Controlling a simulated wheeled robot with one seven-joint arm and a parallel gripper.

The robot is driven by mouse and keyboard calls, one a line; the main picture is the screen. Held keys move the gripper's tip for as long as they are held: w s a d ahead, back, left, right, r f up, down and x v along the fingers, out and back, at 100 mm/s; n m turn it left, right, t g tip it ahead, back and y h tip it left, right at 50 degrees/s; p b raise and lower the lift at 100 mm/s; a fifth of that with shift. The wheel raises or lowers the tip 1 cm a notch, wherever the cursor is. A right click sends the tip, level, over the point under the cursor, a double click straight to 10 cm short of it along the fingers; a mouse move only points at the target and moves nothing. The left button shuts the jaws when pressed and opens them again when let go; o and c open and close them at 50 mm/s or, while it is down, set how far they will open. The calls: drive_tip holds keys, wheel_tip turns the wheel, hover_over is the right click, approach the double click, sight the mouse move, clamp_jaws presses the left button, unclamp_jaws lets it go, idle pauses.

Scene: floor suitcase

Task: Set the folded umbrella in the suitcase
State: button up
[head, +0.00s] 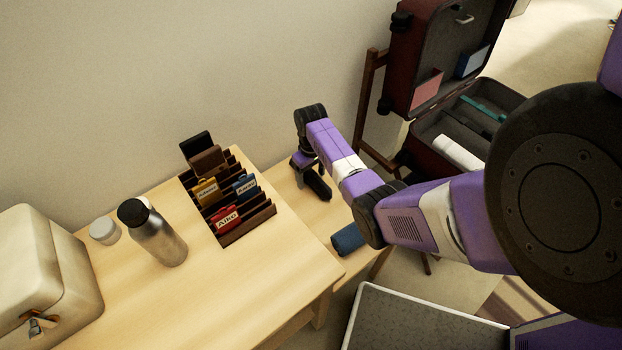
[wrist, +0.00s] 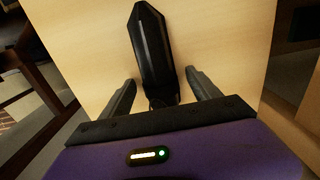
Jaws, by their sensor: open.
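The folded umbrella (wrist: 152,45) is black and lies on a light wooden surface in the wrist view. My gripper (wrist: 160,79) is open, with one finger on each side of the umbrella's near end; a gap shows on both sides. In the head view my gripper (head: 308,174) is low over a small wooden table behind the larger one, and a dark shape there, probably the umbrella (head: 318,187), is partly hidden by it. The suitcase (head: 427,158) is dark red and stands open at the back right, its lid upright; my arm hides part of it.
The suitcase holds a white roll (head: 458,153) and a teal item (head: 483,108). A blue roll (head: 347,240) lies near my arm. The larger table bears a wooden rack (head: 262,220) with tagged items, a steel bottle (head: 160,240), a white jar (head: 104,231) and a cream case (head: 45,270).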

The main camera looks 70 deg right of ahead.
drive_tip(key=c, duration=1.6)
clamp_jaws()
